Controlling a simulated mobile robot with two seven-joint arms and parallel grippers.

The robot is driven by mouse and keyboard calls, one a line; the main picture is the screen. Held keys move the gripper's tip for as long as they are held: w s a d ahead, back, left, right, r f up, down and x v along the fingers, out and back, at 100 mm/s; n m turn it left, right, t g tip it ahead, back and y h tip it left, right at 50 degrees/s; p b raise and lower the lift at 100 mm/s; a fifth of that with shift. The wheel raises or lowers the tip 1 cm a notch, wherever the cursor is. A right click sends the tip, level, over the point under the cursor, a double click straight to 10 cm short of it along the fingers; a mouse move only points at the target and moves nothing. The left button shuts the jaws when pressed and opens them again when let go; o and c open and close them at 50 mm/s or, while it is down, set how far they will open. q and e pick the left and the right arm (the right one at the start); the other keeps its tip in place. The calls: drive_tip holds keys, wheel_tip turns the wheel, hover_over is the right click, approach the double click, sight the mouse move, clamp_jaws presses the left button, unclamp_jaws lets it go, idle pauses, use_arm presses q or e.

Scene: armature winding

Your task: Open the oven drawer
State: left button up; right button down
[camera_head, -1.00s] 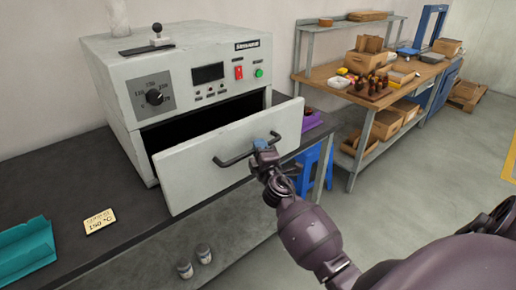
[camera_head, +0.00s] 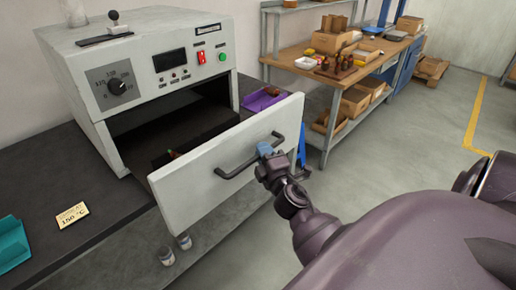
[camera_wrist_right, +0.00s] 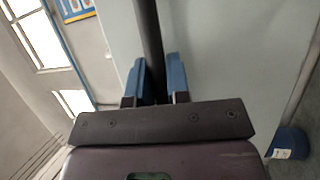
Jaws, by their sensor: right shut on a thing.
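The grey oven (camera_head: 150,75) stands on the dark bench at the left in the head view. Its drawer (camera_head: 205,195) is pulled well out, and the dark inside shows behind the front panel, with something small and reddish-green (camera_head: 172,154) in it. My right gripper (camera_head: 266,150) is shut on the black drawer handle (camera_head: 235,171), near its right end. In the right wrist view the handle bar (camera_wrist_right: 150,45) runs between the two blue fingertips (camera_wrist_right: 160,80). My left gripper is not in view.
A label reading 150 °C (camera_head: 72,215) and a teal tray (camera_head: 12,243) lie on the dark bench (camera_head: 50,165). A purple tray (camera_head: 263,100) sits beyond the drawer. A wooden workbench (camera_head: 290,75) with boxes stands behind.

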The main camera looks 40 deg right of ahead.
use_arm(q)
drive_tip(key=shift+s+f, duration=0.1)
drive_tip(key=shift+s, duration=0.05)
use_arm(e)
drive_tip(key=c, duration=1.1)
unclamp_jaws()
use_arm(q)
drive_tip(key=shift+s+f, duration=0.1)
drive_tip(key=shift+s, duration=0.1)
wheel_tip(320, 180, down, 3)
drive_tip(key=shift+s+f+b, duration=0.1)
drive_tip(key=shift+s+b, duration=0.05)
drive_tip(key=shift+b, duration=1.1)
use_arm(e)
drive_tip(key=v, duration=1.1)
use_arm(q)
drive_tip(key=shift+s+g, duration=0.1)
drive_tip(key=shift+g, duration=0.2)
use_arm(e)
drive_tip(key=shift+w, duration=0.1)
